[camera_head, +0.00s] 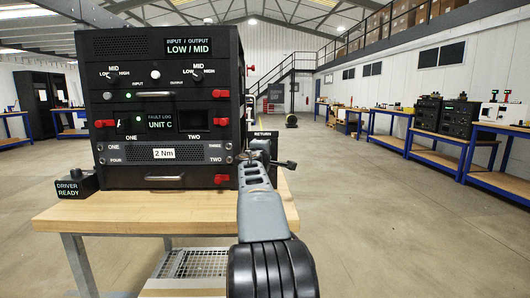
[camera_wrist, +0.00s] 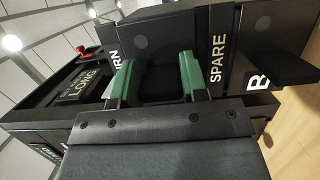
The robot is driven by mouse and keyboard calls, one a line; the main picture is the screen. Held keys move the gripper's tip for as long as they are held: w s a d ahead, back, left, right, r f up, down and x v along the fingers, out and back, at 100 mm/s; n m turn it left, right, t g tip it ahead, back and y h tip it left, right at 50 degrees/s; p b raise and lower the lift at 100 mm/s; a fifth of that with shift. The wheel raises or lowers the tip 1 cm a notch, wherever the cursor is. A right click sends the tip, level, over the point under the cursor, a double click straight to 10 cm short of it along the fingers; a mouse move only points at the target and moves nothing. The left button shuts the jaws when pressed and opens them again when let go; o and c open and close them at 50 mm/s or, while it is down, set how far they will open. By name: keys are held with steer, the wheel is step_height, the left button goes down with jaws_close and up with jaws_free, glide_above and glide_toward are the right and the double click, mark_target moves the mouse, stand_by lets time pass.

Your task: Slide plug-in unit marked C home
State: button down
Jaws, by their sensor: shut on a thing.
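The black rack (camera_head: 84,80) stands on a wooden-topped bench. Its middle row has a left bay with a green-lit panel (camera_head: 161,119) reading FAULT LOG, UNIT C, and a dark opening (camera_head: 194,121) above the label TWO. I cannot tell how deep anything sits in the left bay. My gripper (camera_head: 262,146) is to the right of the rack, near a RETURN label. In the wrist view my gripper (camera_wrist: 157,78) has its green-padded fingers on either side of a dark block (camera_wrist: 157,84), shut on it. The block's marking is hidden.
Red latches (camera_head: 221,123) stick out along the rack's side. A DRIVER READY box (camera_head: 77,184) sits at the bench's left. The floor to the right is clear.

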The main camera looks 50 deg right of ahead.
steer(key=shift+w+d+r, duration=0.1)
steer(key=shift+r, duration=0.05)
steer(key=c, duration=0.7)
jaws_free()
steer(key=shift+o, duration=0.7)
steer(key=shift+f, duration=0.2)
steer(key=b+v, duration=0.1)
steer(key=v, duration=1.3)
steer(key=shift+w+r, duration=0.1)
